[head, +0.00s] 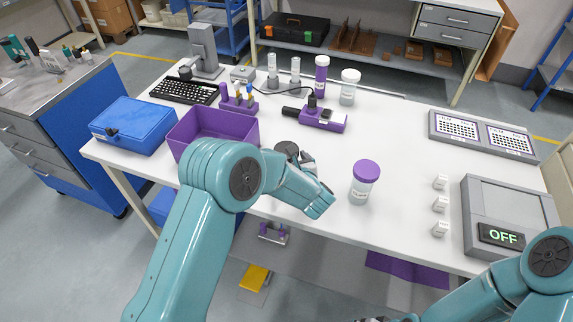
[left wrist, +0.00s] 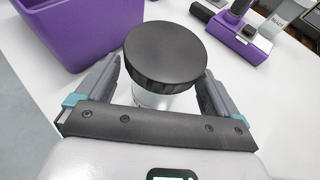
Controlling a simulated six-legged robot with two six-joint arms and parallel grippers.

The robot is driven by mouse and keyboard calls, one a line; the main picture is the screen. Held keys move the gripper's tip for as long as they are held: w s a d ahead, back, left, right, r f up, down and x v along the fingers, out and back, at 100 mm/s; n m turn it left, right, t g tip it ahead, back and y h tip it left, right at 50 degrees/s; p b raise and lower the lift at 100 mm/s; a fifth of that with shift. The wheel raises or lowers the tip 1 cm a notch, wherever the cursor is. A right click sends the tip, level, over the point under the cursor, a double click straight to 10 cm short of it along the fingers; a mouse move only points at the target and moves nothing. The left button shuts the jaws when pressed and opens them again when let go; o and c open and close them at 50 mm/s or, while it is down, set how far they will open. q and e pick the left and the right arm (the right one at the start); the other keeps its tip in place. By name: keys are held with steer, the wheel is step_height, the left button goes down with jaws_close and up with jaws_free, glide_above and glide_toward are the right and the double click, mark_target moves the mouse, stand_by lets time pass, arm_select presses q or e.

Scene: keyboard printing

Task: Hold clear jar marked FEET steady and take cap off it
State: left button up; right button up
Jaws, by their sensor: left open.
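A clear jar (left wrist: 165,98) with a wide black ribbed cap (left wrist: 165,52) stands between the fingers of my left gripper (left wrist: 160,72) in the left wrist view. The fingers are open on either side of it, and the cap is on. In the head view the black cap (head: 287,148) shows behind my left gripper (head: 304,157), which hides most of the jar. No label shows on this jar, so I cannot tell whether it says FEET. My right arm is at the bottom right of the head view; its gripper is mostly cut off by the lower edge.
A purple-capped clear jar (head: 364,184) with a small label stands right of my left gripper. A purple bin (head: 214,133) is close on the left. Small white blocks (head: 440,204) and a grey device reading OFF (head: 512,215) are on the right. The table middle is clear.

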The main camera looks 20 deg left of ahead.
arm_select(q)
steer(key=shift+x, duration=0.8)
steer(key=c, duration=1.2)
steer(key=shift+o, duration=0.2)
step_height(320, 180, up, 20)
steer(key=b, duration=0.1)
steer(key=shift+r, duration=0.1)
steer(key=o, duration=0.5)
steer(key=c, duration=0.8)
steer(key=s+f+n+y, duration=0.1)
steer(key=s+f, duration=0.5)
steer(key=s+f+n+g+y, duration=0.1)
steer(key=s+f, duration=0.5)
steer(key=s, duration=0.1)
steer(key=s+a+f+n+g, duration=0.1)
steer(key=s+f, duration=0.5)
steer(key=f, duration=0.1)
steer(key=shift+s+y, duration=0.35)
steer(key=shift+y, duration=0.05)
steer(key=shift+c, duration=0.2)
